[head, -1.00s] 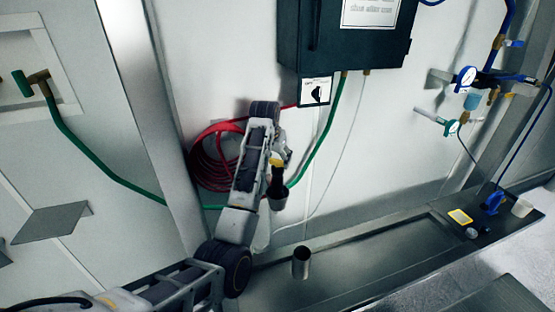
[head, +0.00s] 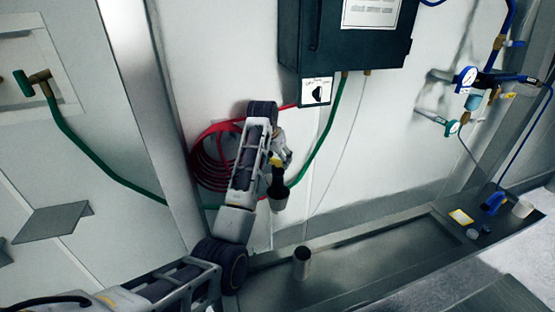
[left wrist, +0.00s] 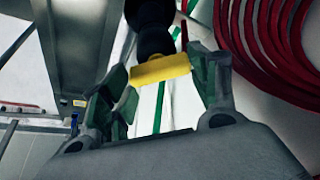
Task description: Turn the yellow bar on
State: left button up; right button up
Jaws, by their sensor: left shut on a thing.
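The yellow bar (left wrist: 160,70) shows in the left wrist view as a short flat yellow piece across a black rounded body (left wrist: 152,22). My left gripper (left wrist: 165,85) has its green-padded fingers on either side of the bar, closed on it. In the head view my left gripper (head: 279,160) is at the wall, with a little yellow at its fingers. A black part with a grey cup-like end (head: 278,200) hangs below it. My arm and fingers hide much of the bar in the head view. My right gripper is not in view.
A red coiled hose (head: 207,160) hangs behind my left arm. A dark cabinet (head: 345,35) and a small switch plate (head: 316,91) are above. A green hose (head: 325,140) runs down the wall. A metal cup (head: 302,262) stands on the ledge below.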

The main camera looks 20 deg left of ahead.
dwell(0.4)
pick_arm(q)
jog(key=o, duration=1)
jog(key=shift+r, duration=0.1)
jog(key=shift+v, duration=3.7)
jog(key=shift+s, duration=0.1)
